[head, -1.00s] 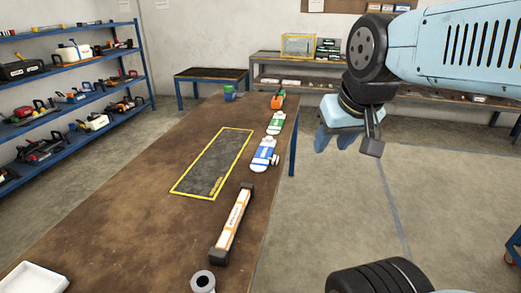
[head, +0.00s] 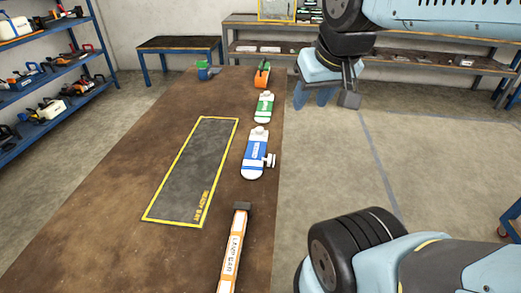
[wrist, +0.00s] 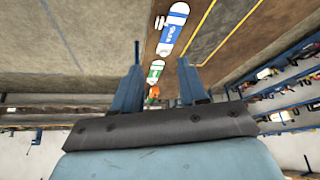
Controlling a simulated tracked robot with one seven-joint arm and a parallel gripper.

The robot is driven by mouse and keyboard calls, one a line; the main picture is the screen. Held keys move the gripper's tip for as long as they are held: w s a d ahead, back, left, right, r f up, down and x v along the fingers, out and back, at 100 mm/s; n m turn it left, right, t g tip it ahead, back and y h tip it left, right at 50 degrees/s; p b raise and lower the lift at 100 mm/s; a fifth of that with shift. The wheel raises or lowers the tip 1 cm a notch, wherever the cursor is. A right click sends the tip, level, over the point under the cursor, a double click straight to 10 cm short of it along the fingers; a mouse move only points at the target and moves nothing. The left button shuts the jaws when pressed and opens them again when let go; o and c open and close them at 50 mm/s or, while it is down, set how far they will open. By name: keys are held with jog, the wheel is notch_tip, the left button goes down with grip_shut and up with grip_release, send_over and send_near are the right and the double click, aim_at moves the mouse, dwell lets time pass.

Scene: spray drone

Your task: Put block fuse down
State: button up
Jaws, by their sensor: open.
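My gripper (head: 313,99) hangs beyond the right edge of the workbench, above the floor. In the wrist view its two blue fingers (wrist: 160,58) are apart with nothing between them. A blue-and-white labelled piece with a small side knob (head: 254,155) and a green-and-white labelled piece (head: 264,107) lie along the bench's right side. Both also show beyond the fingers in the wrist view, the blue one (wrist: 173,31) and the green one (wrist: 155,71). I cannot tell which piece, if any, is the block fuse.
The brown workbench (head: 120,160) carries a yellow-bordered dark mat (head: 190,170), clear of objects. A long white-and-orange bar (head: 233,255) lies nearest, cut off below. An orange item (head: 262,76) and a green-and-blue item (head: 206,71) stand far. Blue shelves (head: 75,88) line the left.

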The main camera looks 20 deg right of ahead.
jog(key=shift+o, duration=0.3)
jog(key=shift+d, duration=0.1)
jog(key=shift+o, duration=0.8)
jog(key=shift+w, duration=0.1)
jog(key=shift+o, duration=0.7)
jog(key=shift+w, duration=0.3)
jog(key=o, duration=0.4)
jog(key=w, duration=0.1)
jog(key=w+f+n, duration=0.1)
jog(key=w, duration=0.1)
jog(key=w+n+g, duration=0.1)
jog(key=shift+w+d+f, duration=0.25)
jog(key=n+g, duration=0.5)
jog(key=n, duration=0.7)
send_over(271, 158)
notch_tip(271, 158, down, 22)
notch_tip(271, 158, down, 8)
jog(key=shift+w+a+r, duration=0.1)
jog(key=shift+a+r, duration=0.05)
jog(key=shift+d+f, duration=0.2)
jog(key=shift+f, duration=2.35)
